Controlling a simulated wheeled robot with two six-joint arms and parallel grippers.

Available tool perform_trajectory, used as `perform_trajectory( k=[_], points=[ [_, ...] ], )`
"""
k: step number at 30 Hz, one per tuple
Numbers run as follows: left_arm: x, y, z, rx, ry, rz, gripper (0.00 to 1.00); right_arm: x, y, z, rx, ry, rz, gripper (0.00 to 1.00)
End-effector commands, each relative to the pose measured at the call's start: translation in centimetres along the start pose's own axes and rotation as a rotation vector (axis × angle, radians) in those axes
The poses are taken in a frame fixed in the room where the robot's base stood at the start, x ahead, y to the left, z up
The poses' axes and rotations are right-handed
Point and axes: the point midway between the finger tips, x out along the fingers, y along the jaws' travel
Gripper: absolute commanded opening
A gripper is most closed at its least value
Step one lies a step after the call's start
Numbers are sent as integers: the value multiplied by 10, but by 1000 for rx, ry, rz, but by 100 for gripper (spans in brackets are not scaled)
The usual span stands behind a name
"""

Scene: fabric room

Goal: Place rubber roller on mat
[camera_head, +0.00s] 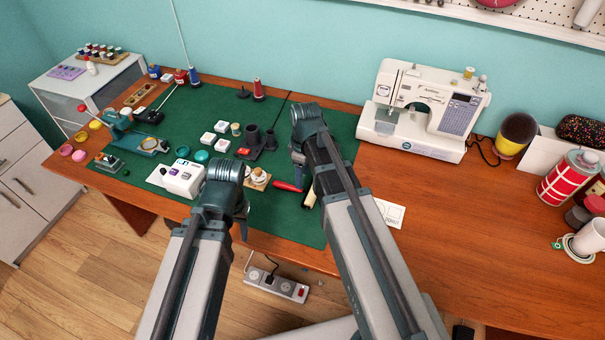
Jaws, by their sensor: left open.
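A tool with a red handle (287,186), which looks like the rubber roller, lies over the green mat (262,212). A pale cylindrical part (310,196) shows beside it, partly hidden by my right arm; I cannot tell whether the two are joined. The mat covers the left and middle of the wooden table. My left gripper (242,228) is over the mat's front part, left of the red handle; it is open, with nothing visible in it.
Dark containers (252,138), small white boxes (221,127) and colourful pots stand on the mat. A sewing machine (425,105) stands at the back right. The wooden table (470,230) is mostly clear in front of it.

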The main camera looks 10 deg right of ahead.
Motion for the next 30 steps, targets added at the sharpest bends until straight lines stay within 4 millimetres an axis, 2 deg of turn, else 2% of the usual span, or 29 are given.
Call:
perform_trajectory(
  k=[8, 14, 30],
  points=[
    [-3, 0, 0, 0, 0, 0, 50, -3, 0, 0, 0, 0, 0, 58],
    [-17, -2, 1, 0, 0, 0, 50, -17, 0, 0, 0, 0, 0, 58],
    [-95, -9, 6, 0, 0, 0, 50, -96, 0, 0, 0, 0, 0, 58]
  ],
)
